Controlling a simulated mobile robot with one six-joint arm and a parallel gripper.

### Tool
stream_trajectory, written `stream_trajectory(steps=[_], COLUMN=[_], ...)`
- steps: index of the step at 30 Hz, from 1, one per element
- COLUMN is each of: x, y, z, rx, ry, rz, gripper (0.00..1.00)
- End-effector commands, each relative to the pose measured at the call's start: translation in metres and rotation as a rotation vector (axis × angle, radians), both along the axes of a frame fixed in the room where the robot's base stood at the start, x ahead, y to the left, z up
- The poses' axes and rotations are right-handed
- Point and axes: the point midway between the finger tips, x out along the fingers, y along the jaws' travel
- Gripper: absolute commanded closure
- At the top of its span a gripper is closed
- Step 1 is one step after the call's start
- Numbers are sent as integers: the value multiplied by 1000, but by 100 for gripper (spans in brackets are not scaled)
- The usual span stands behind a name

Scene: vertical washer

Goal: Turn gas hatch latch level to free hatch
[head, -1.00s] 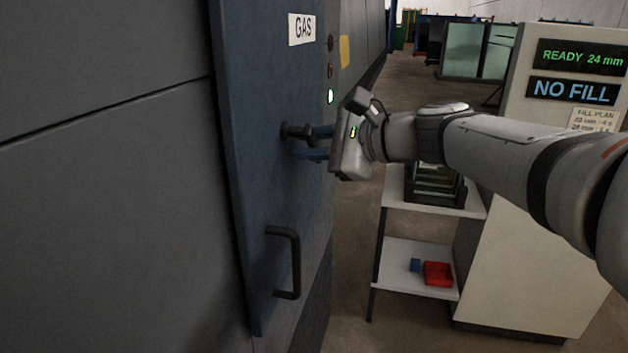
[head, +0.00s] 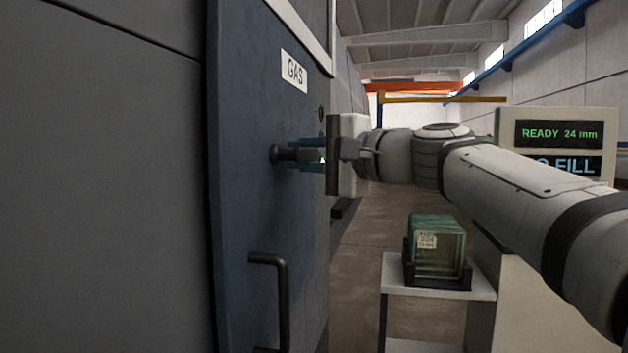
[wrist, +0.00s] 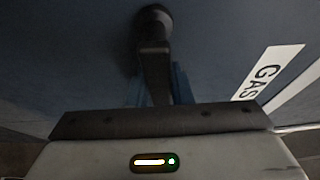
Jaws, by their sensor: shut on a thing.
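The gas hatch (head: 245,215) is a dark blue panel with a white GAS label (head: 294,70), seen at a slant in the head view. Its latch (head: 276,154) is a dark round pivot with a short lever running about level to the right. My gripper (head: 300,155) has one blue finger above and one below the lever and is shut on it. In the wrist view the latch pivot (wrist: 154,18) is at the top, with the lever running down between the blue fingers (wrist: 155,88). The lever's end is hidden by my gripper body. The hatch looks flush in its wall.
A dark pull handle (head: 284,300) sits on the hatch below the latch. Open floor lies between hatch and stand.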

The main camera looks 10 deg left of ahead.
Motion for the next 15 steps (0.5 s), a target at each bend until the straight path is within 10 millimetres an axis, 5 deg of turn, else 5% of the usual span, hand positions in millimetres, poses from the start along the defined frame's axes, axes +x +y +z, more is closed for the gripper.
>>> stream_trajectory(steps=[15], x=[1], y=[0], z=[0], rx=[-7], ry=[-40], rz=[-1], gripper=[100])
